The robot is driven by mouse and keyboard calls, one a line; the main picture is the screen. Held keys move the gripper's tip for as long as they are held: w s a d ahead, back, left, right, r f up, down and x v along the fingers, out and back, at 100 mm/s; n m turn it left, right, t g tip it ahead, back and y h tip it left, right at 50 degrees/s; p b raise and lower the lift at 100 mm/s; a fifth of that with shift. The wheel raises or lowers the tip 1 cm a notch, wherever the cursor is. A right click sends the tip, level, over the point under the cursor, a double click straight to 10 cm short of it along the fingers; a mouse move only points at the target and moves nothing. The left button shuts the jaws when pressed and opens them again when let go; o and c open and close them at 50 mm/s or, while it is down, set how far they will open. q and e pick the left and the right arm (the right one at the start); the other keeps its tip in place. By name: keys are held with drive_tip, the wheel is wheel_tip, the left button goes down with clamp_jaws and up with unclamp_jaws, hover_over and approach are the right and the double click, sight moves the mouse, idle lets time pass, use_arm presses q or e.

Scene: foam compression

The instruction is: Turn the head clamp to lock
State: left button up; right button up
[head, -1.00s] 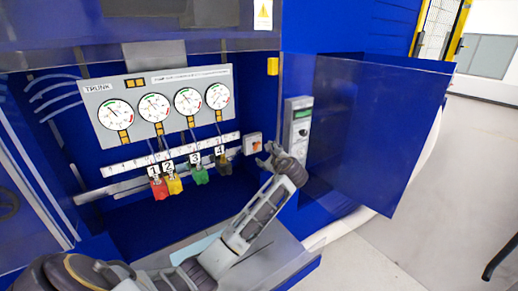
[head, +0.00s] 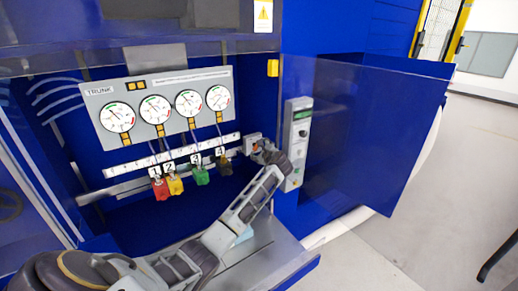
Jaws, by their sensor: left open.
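A small grey switch box (head: 251,139) is mounted on the blue wall right of the numbered valves. In the head view my left gripper (head: 259,147) is at this box, open, with its fingers in front of the box's lower right part. The fingers hide most of the box's orange knob, so I cannot tell how the knob is turned or whether the fingers touch it. No label reading head clamp is legible. My right gripper is not in view.
A grey control panel (head: 298,135) stands close to the right of my gripper. Red (head: 159,188), yellow (head: 175,184), green (head: 200,175) and dark (head: 224,165) valves hang to the left, below a gauge panel (head: 170,88). An open blue door (head: 370,130) is at right.

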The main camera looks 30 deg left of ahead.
use_arm(q)
drive_tip(key=shift+x, duration=1.6)
drive_tip(key=c, duration=1)
drive_tip(key=shift+f+n, duration=0.1)
drive_tip(key=shift+n, duration=0.2)
drive_tip(key=shift+f+n+t+y+b, duration=0.15)
drive_tip(key=shift+n+t+b, duration=0.55)
drive_tip(key=shift+n+b, duration=1)
drive_tip(key=shift+n+t+y+b, duration=0.15)
drive_tip(key=shift+n+t+b, duration=0.6)
drive_tip(key=shift+b, duration=1.75)
